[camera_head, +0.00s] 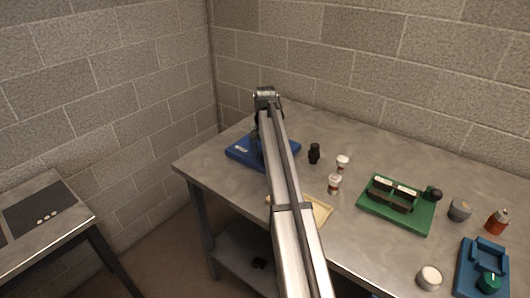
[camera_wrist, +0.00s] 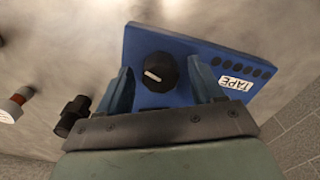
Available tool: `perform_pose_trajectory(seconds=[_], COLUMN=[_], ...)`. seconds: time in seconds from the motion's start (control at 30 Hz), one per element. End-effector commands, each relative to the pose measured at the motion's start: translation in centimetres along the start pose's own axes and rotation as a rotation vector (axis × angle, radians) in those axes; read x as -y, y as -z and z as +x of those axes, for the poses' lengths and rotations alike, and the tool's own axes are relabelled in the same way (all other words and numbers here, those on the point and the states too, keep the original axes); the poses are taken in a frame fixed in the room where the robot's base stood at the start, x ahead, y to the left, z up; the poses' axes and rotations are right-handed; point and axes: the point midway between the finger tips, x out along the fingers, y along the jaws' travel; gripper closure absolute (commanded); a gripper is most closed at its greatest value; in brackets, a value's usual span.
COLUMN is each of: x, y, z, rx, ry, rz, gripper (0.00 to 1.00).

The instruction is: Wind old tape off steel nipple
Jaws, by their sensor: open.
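A blue plate labelled TAPE (camera_wrist: 215,62) lies on the bench and also shows at the back left in the head view (camera_head: 237,152). A round black knob with a white mark (camera_wrist: 158,72) stands on it, with a row of dark holes beside the label. My gripper (camera_wrist: 159,68) is open over the plate, its two blue fingers on either side of the knob with gaps showing; I cannot tell how far above it they are. In the head view my arm hides much of the plate and the fingertips. I cannot make out a steel nipple or old tape.
A black fitting (camera_head: 314,153) stands right of the plate, near two small white-and-dark items (camera_head: 343,162). A tan tray (camera_head: 322,211) is partly behind my arm. Further right are a green board (camera_head: 412,216), grey cup (camera_head: 459,210), orange bottle (camera_head: 497,221), blue fixture (camera_head: 470,262) and white round item (camera_head: 430,277).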

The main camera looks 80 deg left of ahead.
Motion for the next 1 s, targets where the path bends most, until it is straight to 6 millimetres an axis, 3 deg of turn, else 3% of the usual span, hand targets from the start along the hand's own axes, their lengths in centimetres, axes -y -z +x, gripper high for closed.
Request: perform_pose_trajectory(seconds=[0.37,0.9,1.0], x=[0.0,0.0,0.0], y=[0.01,0.01,0.01], z=[0.46,0.45,0.45], rx=[0.0,0.0,0.0], ry=[0.0,0.0,0.0], rz=[0.0,0.0,0.0], gripper=[0.33,0.84,0.89])
